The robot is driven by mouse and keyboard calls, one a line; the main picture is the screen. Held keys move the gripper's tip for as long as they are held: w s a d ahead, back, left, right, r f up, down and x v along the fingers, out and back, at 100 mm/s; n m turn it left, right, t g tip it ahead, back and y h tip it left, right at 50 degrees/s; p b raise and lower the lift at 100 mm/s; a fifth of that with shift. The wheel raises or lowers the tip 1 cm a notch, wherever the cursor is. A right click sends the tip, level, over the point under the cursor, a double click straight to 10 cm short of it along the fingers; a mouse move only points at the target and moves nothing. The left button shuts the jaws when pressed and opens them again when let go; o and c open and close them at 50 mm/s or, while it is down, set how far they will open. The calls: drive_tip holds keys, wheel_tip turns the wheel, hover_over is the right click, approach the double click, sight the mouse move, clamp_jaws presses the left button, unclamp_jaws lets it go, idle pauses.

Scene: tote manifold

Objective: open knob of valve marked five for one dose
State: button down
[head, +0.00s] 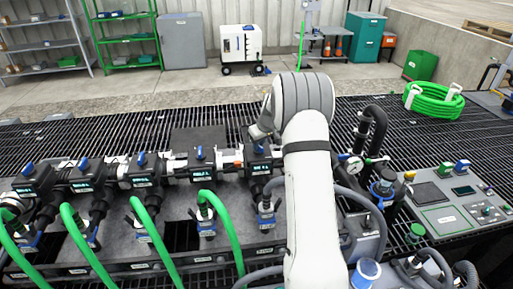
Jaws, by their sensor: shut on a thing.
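A row of dark valves with blue knobs runs across the manifold in the head view. The rightmost valve of the row (260,165) stands just left of my arm, and its small screen is lit. Its number is too small to read. My gripper (257,139) points down at the top of this valve and is mostly hidden by my wrist and the valve body. It is shut on the knob there, of which only a little blue shows. The turn of that knob cannot be told.
The neighbouring valve (200,164) stands close on the left. Green hoses (221,222) rise in front of the row. Right of my arm are a gauge (355,166), black pipes (375,130) and a control panel (447,205). The grated floor behind the row is clear.

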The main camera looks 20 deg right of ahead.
drive_tip(key=c, duration=1.4)
unclamp_jaws()
drive_tip(key=shift+c, duration=0.2)
drive_tip(key=b+v, duration=0.1)
drive_tip(key=v, duration=0.6)
drive_tip(key=shift+r, duration=0.35)
drive_tip(key=shift+s, duration=0.15)
